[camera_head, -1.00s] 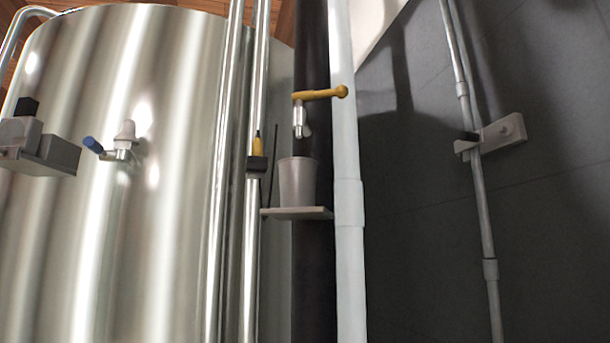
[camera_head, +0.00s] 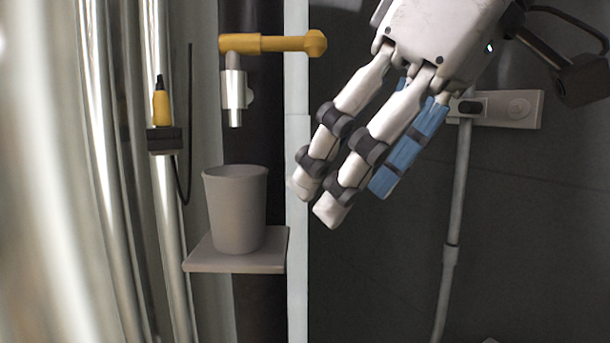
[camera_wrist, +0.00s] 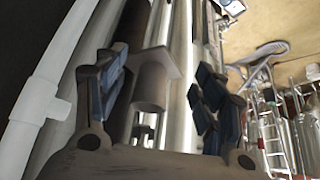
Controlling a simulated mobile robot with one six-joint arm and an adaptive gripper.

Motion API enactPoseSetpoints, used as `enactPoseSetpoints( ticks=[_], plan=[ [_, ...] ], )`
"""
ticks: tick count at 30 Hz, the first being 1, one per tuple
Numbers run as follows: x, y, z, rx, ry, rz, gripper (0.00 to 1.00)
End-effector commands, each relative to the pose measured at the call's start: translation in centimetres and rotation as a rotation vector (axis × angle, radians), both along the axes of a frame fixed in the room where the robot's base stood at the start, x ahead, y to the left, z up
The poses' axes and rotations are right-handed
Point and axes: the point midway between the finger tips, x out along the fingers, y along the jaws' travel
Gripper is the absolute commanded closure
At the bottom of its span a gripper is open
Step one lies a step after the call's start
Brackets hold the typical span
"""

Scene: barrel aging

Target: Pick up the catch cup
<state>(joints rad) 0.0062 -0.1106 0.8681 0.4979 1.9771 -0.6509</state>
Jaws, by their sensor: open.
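The catch cup (camera_head: 237,210), a plain grey tapered cup, stands upright on a small square shelf (camera_head: 235,262) in the head view. A metal tap spout (camera_head: 234,98) with a yellow handle (camera_head: 275,44) is above it, apart from its rim. My gripper (camera_head: 350,200) is open and empty, to the right of the cup and clear of it, with its fingers angled down and left. In the wrist view the cup (camera_wrist: 150,88) and shelf (camera_wrist: 160,62) appear inverted, seen between my open fingers (camera_wrist: 160,80) and beyond them.
A pale vertical pipe (camera_head: 297,200) runs between the cup and my gripper in the head view. A yellow and black device (camera_head: 162,105) with a cable is left of the cup. Metal pipes and a steel tank fill the left. The dark wall (camera_head: 385,275) carries a grey pipe (camera_head: 458,195).

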Motion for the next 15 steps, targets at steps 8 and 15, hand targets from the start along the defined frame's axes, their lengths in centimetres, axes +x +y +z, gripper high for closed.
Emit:
enactPoseSetpoints(
  ticks=[8, 15],
  plan=[
    [2.6, 3.8, 0.1, -0.001, 0.002, 0.014, 0.37],
    [5.5, 7.8, 0.1, -0.002, 0.001, 0.009, 0.37]
  ],
)
